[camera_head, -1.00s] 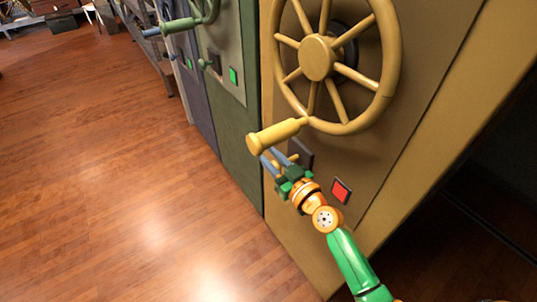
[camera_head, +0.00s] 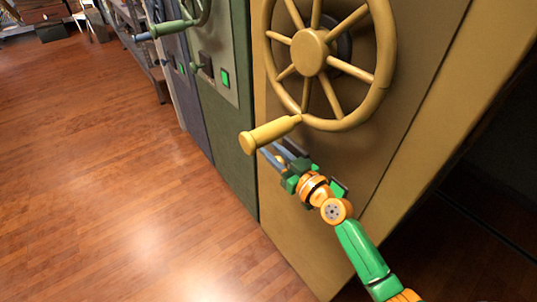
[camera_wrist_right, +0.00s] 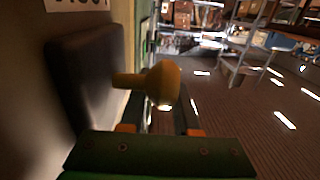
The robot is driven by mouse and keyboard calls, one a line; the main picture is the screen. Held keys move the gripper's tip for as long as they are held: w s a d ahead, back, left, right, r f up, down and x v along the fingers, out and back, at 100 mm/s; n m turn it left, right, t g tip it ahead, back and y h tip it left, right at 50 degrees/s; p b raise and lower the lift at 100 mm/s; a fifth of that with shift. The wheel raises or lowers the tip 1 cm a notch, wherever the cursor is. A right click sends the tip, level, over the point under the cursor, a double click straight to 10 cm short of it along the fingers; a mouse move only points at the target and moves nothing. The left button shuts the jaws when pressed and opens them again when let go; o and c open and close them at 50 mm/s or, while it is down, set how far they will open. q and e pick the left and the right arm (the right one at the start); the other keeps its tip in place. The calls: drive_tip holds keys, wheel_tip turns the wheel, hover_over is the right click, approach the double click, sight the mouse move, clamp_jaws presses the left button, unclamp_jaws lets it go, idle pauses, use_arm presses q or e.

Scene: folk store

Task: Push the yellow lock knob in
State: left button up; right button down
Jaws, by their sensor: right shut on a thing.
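The yellow lock knob (camera_wrist_right: 162,84) shows in the right wrist view as a round head on a short stem. The stem comes out of a dark plate (camera_wrist_right: 88,78) on the safe's face. My right gripper (camera_head: 276,157) is just below the yellow wheel's handle, with its fingers at the dark plate. It is shut on the knob, which its fingers largely hide in the head view. The yellow safe door (camera_head: 284,215) is upright. A small green light (camera_head: 339,188) shows on it beside my right wrist, partly covered. My left gripper is not in view.
The large yellow handwheel (camera_head: 312,50) and its sticking-out handle (camera_head: 268,134) are close above my right gripper. A green safe (camera_head: 234,150) with a green light (camera_head: 225,78) stands to the left. The wooden floor (camera_head: 110,190) in front is clear.

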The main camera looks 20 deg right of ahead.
drive_tip(key=c, duration=0.6)
unclamp_jaws()
drive_tip(key=shift+w+d, duration=0.1)
drive_tip(key=shift+d, duration=0.1)
drive_tip(key=shift+c, duration=0.2)
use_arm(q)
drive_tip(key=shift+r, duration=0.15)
use_arm(e)
drive_tip(key=shift+a, duration=0.15)
